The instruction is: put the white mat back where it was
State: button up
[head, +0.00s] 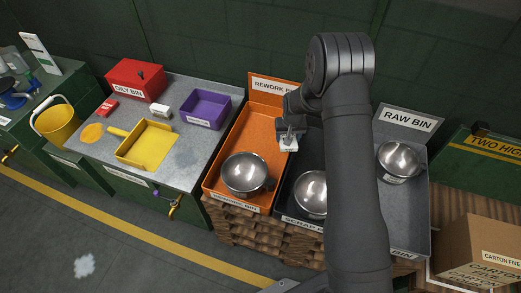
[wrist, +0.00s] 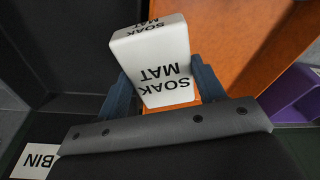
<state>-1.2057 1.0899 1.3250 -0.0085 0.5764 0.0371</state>
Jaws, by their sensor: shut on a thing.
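My gripper (head: 288,141) is shut on the white mat (wrist: 152,52), a small white block lettered "SOAK MAT". In the wrist view the mat sits between the two blue fingers (wrist: 160,88). In the head view the mat (head: 289,147) shows just below the fingers, over the border between the orange rework bin (head: 214,178) and the dark scrap bin (head: 309,146). I cannot tell its height above them.
Steel bowls stand in the orange bin (head: 244,173), the dark bin (head: 311,193) and the grey raw bin (head: 398,160). The workbench at left holds a red oily bin (head: 134,79), purple tray (head: 205,109), yellow dustpan (head: 149,146) and small white object (head: 161,112).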

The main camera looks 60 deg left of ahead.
send_over(260, 151)
jog(key=f, duration=0.6)
jog(key=shift+d+f, duration=0.2)
jog(key=shift+f, duration=2.2)
jog(key=shift+f, duration=0.2)
jog(key=o, duration=1.2)
jog(key=shift+r, duration=0.1)
notch_tip(260, 151, up, 12)
jog(key=d, duration=0.1)
jog(key=shift+s+d, duration=0.35)
